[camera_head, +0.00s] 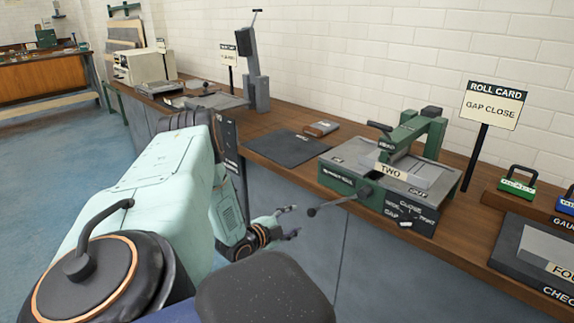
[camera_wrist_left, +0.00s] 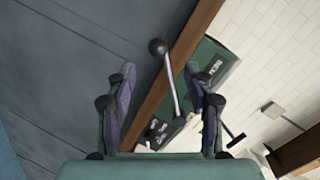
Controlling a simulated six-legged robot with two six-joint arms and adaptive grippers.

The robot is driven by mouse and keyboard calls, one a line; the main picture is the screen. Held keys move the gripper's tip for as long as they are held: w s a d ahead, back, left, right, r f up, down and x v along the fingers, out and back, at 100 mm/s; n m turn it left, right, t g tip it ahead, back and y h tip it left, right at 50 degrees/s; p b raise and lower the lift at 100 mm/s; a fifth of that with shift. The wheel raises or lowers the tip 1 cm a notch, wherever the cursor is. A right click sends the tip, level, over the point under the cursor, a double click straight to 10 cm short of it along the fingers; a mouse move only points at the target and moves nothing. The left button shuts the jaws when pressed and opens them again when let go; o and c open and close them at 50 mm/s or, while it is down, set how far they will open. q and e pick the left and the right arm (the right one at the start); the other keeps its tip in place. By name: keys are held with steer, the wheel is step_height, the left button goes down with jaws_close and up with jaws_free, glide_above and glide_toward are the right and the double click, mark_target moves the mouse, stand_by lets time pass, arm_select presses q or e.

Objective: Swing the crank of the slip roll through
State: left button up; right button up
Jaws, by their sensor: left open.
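The slip roll (camera_head: 338,182) is a green and grey machine on the wooden bench, with a plate marked "TWO" on top. Its crank (camera_head: 338,202) is a grey rod ending in a dark ball knob (camera_head: 311,211), which sticks out past the bench's front edge. My left gripper (camera_head: 291,221) is open just left of the knob, apart from it in the head view. In the left wrist view the crank (camera_wrist_left: 170,82) shows between the open fingers (camera_wrist_left: 160,80), with its knob (camera_wrist_left: 157,46) beyond the fingertips. My right gripper is not in view.
A roll card (camera_head: 494,104) reading "GAP CLOSE" stands behind the slip roll. A dark mat (camera_head: 287,149) and a small block (camera_head: 321,128) lie to its left. Green and blue gauges (camera_head: 517,184) sit right. The bench front (camera_head: 365,262) lies below the crank.

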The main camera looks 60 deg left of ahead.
arm_select(q)
steer(key=shift+v, duration=1.1)
steer(key=shift+d, duration=0.1)
steer(key=s+d+f+n+g+h, duration=0.2)
steer(key=d+f+n+g, duration=0.3)
steer(key=d, duration=0.6)
steer(key=s+d+f+n+g+h, duration=0.2)
steer(key=d+f+n, duration=0.2)
steer(key=d+n, duration=0.55)
steer(key=s+d+m+g, duration=0.4)
steer(key=s+d+g, duration=0.3)
steer(key=s+d, duration=1.1)
steer(key=shift+s+r+m+g, duration=0.3)
steer(key=shift+s+r+m, duration=0.05)
steer(key=shift+r, duration=0.05)
